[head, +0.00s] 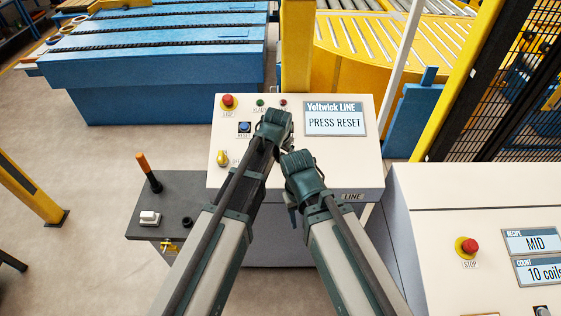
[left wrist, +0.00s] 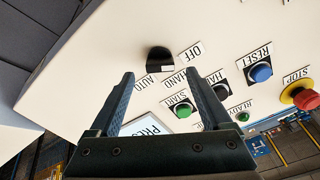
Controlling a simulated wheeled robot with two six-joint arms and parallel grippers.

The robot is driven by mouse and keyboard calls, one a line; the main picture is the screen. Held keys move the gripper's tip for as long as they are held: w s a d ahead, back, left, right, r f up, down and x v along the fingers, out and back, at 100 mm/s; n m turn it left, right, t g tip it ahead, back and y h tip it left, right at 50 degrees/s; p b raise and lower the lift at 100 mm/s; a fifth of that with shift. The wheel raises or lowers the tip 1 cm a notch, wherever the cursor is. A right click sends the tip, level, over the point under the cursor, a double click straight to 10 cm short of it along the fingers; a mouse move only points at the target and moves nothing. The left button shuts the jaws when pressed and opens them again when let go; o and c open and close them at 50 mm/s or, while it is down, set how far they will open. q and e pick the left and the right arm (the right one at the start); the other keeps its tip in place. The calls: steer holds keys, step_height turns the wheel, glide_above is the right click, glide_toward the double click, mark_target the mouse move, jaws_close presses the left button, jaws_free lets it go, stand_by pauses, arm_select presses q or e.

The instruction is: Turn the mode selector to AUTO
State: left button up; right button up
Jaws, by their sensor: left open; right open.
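The mode selector (left wrist: 160,58) is a black knob on the pale sloped panel, with OFF, HAND and AUTO labels around it. A small white mark shows on its edge towards HAND, but I cannot tell its setting for sure. My left gripper (left wrist: 159,78) is open, with its fingertips short of the knob and one on each side of it in the picture; contact is not visible. In the head view the left gripper (head: 275,125) is over the panel, and the selector is hidden. My right gripper (head: 301,168) is open beside it, low over the panel.
The panel carries a blue RESET button (head: 244,127), a red STOP button (head: 228,101), a yellow knob (head: 223,157) and a display (head: 335,118) reading PRESS RESET. A green START button (left wrist: 183,109) lies near my left fingers. A second console (head: 440,215) stands right.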

mark_target(280, 154)
arm_select(q)
steer(key=b+x, duration=0.2)
steer(key=x, duration=0.2)
steer(key=shift+b, duration=0.3)
arm_select(e)
step_height(280, 154, down, 4)
steer(key=shift+r, duration=0.15)
arm_select(q)
jaws_close()
